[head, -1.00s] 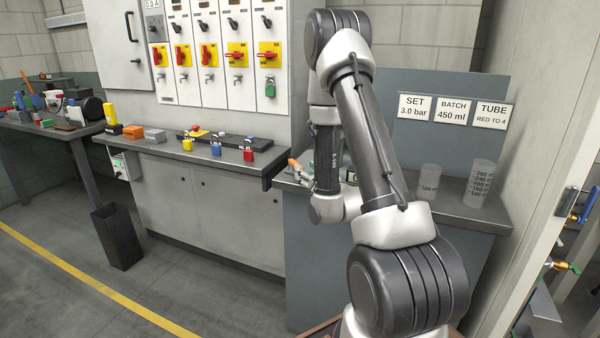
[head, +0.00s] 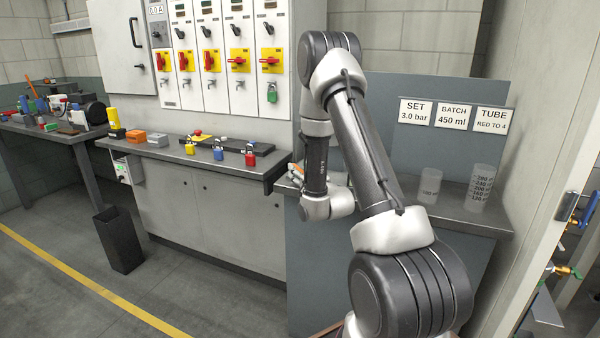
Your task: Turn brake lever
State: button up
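I cannot make out a brake lever for certain in the head view. My arm stands in front of the grey counter (head: 470,222), with its wrist low over the counter's left part. My gripper is hidden behind my own arm, so its fingers and anything in them do not show. A small orange-tipped item (head: 296,171) shows just left of my wrist, partly covered; I cannot tell what it is.
Two clear measuring beakers, a small one (head: 429,186) and a tall one (head: 480,188), stand right of my arm. Padlocks, including a red one (head: 250,155), sit on the left cabinet. A black bin (head: 118,240) stands on the floor. A blue-handled fitting (head: 582,212) is at the right edge.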

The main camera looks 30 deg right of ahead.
grip_shut()
jog(key=shift+a, duration=0.1)
jog(key=shift+w+a+m+h, duration=0.1)
jog(key=shift+a+m+h, duration=0.4)
jog(key=shift+h, duration=0.4)
jog(key=shift+w+a+m+g+h, duration=0.1)
jog(key=shift+m+g+h, duration=0.15)
jog(key=shift+m+h, duration=0.35)
jog(key=shift+s+a+m+g+h, duration=0.15)
jog(key=shift+m+h, duration=0.25)
jog(key=shift+h, duration=0.4)
jog(key=shift+w+a+m+g+h, duration=0.15)
jog(key=shift+m+g+h, duration=0.15)
jog(key=shift+m+h, duration=0.3)
grip_release()
